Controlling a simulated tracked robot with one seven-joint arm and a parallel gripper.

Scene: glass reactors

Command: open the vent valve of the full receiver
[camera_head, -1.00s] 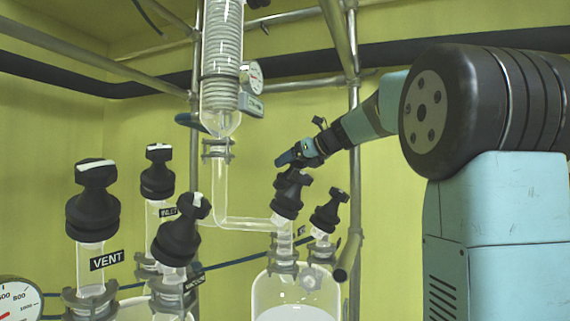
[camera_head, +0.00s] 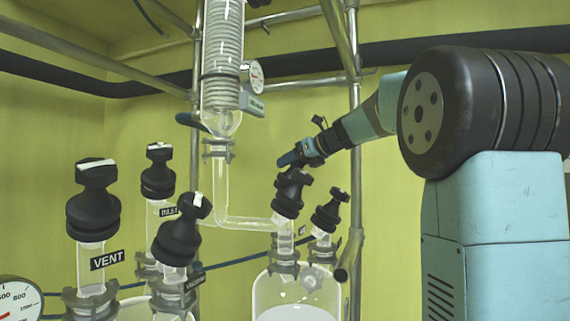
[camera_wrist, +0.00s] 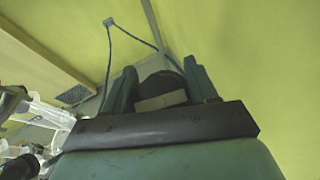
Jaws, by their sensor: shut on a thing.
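My gripper (camera_head: 288,159) is at the black valve (camera_head: 290,192) on the farther glass receiver (camera_head: 272,292), right of centre in the head view. In the wrist view my gripper (camera_wrist: 158,88) has a finger on each side of a dark knob (camera_wrist: 158,84) with a pale bar across it, and is shut on it. The knob's valve label is not visible there. A smaller black valve (camera_head: 330,211) stands just to the right. On the nearer vessel, a black valve (camera_head: 93,205) carries a VENT label (camera_head: 107,260); its white bar faces up.
Two more black-knobbed valves (camera_head: 158,172) (camera_head: 180,235) stand close by the VENT valve. A coiled glass condenser (camera_head: 221,65) hangs above, with a glass tube (camera_head: 221,190) running to the farther receiver. Metal frame poles (camera_head: 354,130) rise behind. A pressure gauge (camera_head: 18,300) is at lower left.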

